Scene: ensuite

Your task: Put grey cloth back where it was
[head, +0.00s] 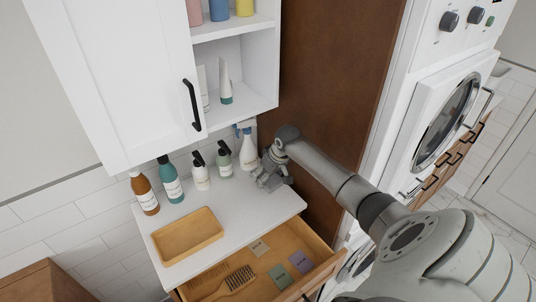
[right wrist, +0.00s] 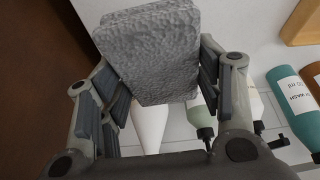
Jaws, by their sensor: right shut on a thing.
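The grey cloth (right wrist: 155,50) is a folded, textured block in the right wrist view. My right gripper (right wrist: 155,75) has its fingers on both sides of it and is shut on it. In the head view my right gripper (head: 268,178) is low over the back right of the white counter (head: 225,228), just in front of the white spray bottle (head: 248,150). The cloth is hard to make out there, and I cannot tell whether it touches the counter. My left gripper is not in view.
Several bottles, including a brown one (head: 145,193) and a teal one (head: 169,180), line the back. A wooden tray (head: 187,236) sits front left. Below, an open drawer (head: 318,277) holds a brush (head: 237,280) and small packets. A brown panel (head: 335,95) bounds the right; a cabinet (head: 120,75) hangs above.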

